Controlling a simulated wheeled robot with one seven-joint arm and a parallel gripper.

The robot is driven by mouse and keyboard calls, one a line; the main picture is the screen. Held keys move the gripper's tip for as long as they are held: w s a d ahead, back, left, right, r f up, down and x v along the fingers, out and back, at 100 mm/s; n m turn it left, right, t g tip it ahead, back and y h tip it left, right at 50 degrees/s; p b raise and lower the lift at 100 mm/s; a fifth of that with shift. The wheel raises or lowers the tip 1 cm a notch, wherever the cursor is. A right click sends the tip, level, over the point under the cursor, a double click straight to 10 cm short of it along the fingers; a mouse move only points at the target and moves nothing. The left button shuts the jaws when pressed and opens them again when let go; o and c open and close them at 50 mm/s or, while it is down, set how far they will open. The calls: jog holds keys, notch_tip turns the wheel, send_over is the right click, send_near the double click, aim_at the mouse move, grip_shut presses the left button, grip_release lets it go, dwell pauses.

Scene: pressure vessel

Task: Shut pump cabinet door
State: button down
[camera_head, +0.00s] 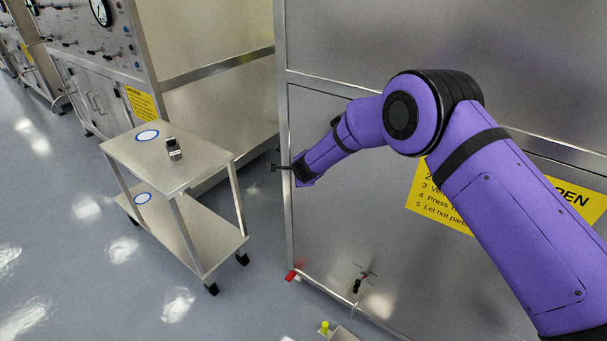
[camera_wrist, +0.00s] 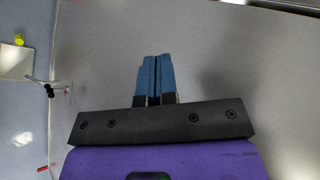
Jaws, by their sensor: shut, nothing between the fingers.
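My gripper (camera_head: 277,168) is at the left edge of a large steel panel (camera_head: 335,215) in the head view, at about mid-height of its lower section. In the wrist view its blue fingers (camera_wrist: 155,78) are together and empty, over the smooth grey panel face (camera_wrist: 235,75); contact cannot be told. Further left, steel cabinet doors (camera_head: 92,98) with bar handles sit below a gauge console (camera_head: 85,30) and look flush or nearly so. Which of these is the pump cabinet door cannot be told. My arm covers part of the right panel.
A two-shelf steel trolley (camera_head: 190,160) with a small dark device (camera_head: 173,149) stands left of my gripper. A lever (camera_head: 358,284) sticks out low on the panel, near a red piece (camera_head: 291,276). A yellow-green knob (camera_head: 324,327) is near the floor. The left floor is clear.

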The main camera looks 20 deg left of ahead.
jog(key=s+a+r, duration=0.1)
jog(key=s+r, duration=0.4)
jog(key=s, duration=0.1)
jog(key=shift+s+a+r, duration=0.15)
jog(key=shift+a+r, duration=0.05)
jog(key=shift+a, duration=0.1)
jog(key=w+d+r+n+y, duration=0.1)
jog(key=d+r+n, duration=0.2)
jog(key=d+r, duration=0.9)
jog(key=w+d+r+n+y, duration=0.1)
jog(key=d+r+n, duration=0.2)
jog(key=d+r, duration=0.9)
jog(key=s+d+r+n, duration=0.1)
jog(key=s+d+r, duration=0.3)
jog(key=r, duration=0.6)
jog(key=s+d+r+n+g+h, duration=0.1)
jog(key=s+d+r+n+h, duration=0.15)
jog(key=s+d, duration=0.6)
jog(key=s+d+r+n+h, duration=0.1)
jog(key=s+d+r, duration=0.4)
jog(key=d, duration=0.7)
jog(key=s+d+f+g+h, duration=0.1)
jog(key=s+d+f, duration=0.1)
jog(key=s+d, duration=0.5)
jog(key=s+d+f+n+h, duration=0.1)
jog(key=s+d+f+h, duration=0.1)
jog(key=s+d, duration=0.5)
jog(key=s+f, duration=0.1)
jog(key=s, duration=0.5)
jog(key=shift+g, duration=0.4)
